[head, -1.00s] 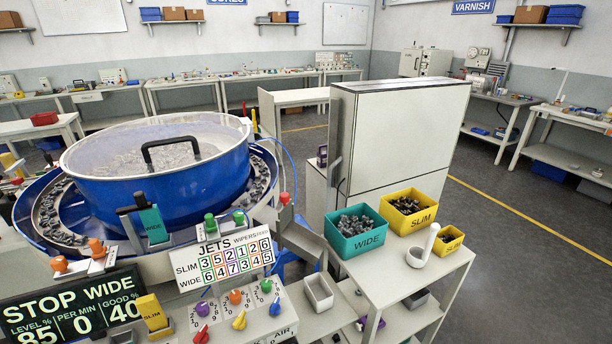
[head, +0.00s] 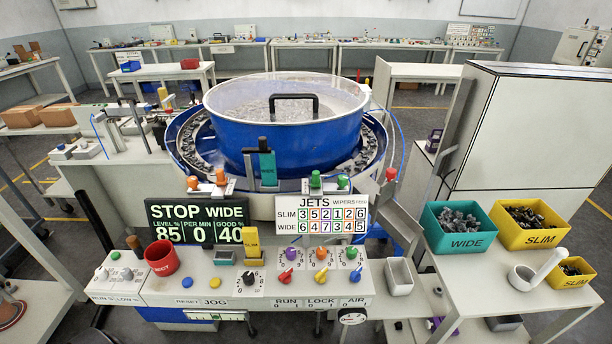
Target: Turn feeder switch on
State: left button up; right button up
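The control panel (head: 225,283) stands in front of the feeder, whose blue bowl (head: 285,135) has a clear lid with a black handle. Three small levers sit on the panel's front right: red (head: 286,275) above RUN, yellow (head: 321,273) above LOCK, blue (head: 355,275) above AIR. Each has 0 and 1 marks. I cannot read a label saying feeder switch. The display (head: 198,222) reads STOP WIDE, level 85, per min 0, good 40. Neither of my grippers is in view.
A red cup (head: 162,258) stands on the panel's left. Purple, orange and green dials are behind the levers. A side table (head: 470,283) at right holds a teal WIDE bin (head: 463,242) and yellow SLIM bins (head: 528,238). A tall white cabinet (head: 535,130) stands behind it.

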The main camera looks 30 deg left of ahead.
aim_at(286, 277)
jog(key=u, duration=1.3)
jog(key=k, duration=0.1)
